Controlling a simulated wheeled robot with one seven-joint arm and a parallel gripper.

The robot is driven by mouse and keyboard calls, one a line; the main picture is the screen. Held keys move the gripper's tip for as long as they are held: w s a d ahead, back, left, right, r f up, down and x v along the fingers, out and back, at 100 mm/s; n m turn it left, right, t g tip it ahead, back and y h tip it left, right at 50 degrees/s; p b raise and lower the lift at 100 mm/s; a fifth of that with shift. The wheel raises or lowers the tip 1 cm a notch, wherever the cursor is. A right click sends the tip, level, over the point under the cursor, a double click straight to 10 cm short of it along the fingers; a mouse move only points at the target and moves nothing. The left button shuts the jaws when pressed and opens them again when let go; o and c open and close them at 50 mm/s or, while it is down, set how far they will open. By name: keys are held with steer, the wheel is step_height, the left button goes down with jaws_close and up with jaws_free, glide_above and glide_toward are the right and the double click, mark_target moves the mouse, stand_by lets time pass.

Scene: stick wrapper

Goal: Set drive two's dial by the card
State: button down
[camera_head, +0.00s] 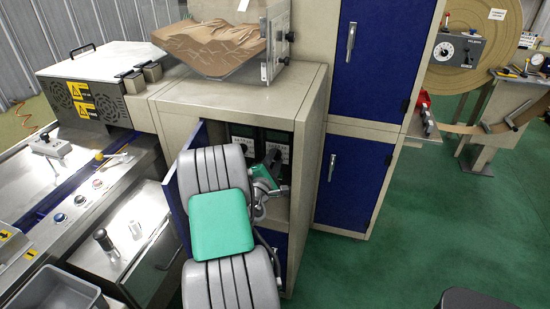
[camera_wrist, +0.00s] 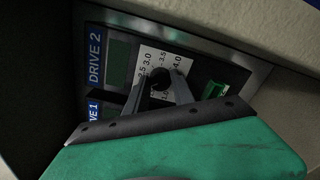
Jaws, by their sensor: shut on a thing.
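Drive two's panel shows in the wrist view, with a blue "DRIVE 2" label (camera_wrist: 95,60) at its left. Its white dial scale (camera_wrist: 151,58) carries printed numbers from about 2.5 to 4.0. My gripper (camera_wrist: 160,84) is shut on the dark dial knob (camera_wrist: 159,77) in front of that scale. The fingers hide part of the scale, and I cannot tell the exact setting. In the head view my gripper (camera_head: 272,162) reaches into the open cabinet (camera_head: 309,140), in front of the drive panels (camera_head: 243,132). I cannot make out the card.
A green switch (camera_wrist: 214,89) sits right of the knob in the wrist view. The "DRIVE 1" panel (camera_wrist: 93,111) is partly hidden below. The open blue door (camera_head: 175,205) stands left of my arm. The cabinet's right wall is close. Green floor (camera_head: 400,230) is clear at right.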

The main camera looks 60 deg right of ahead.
stand_by(0.4)
steer(key=c, duration=1.1)
jaws_free()
steer(key=shift+a, duration=0.1)
steer(key=shift+a+f, duration=0.15)
steer(key=shift+a, duration=0.2)
steer(key=a, duration=0.2)
steer(key=a+b, duration=0.1)
steer(key=a, duration=0.1)
steer(key=s+a+b, duration=0.1)
steer(key=a, duration=0.1)
steer(key=shift+s+a, duration=0.1)
steer(key=shift+a, duration=0.3)
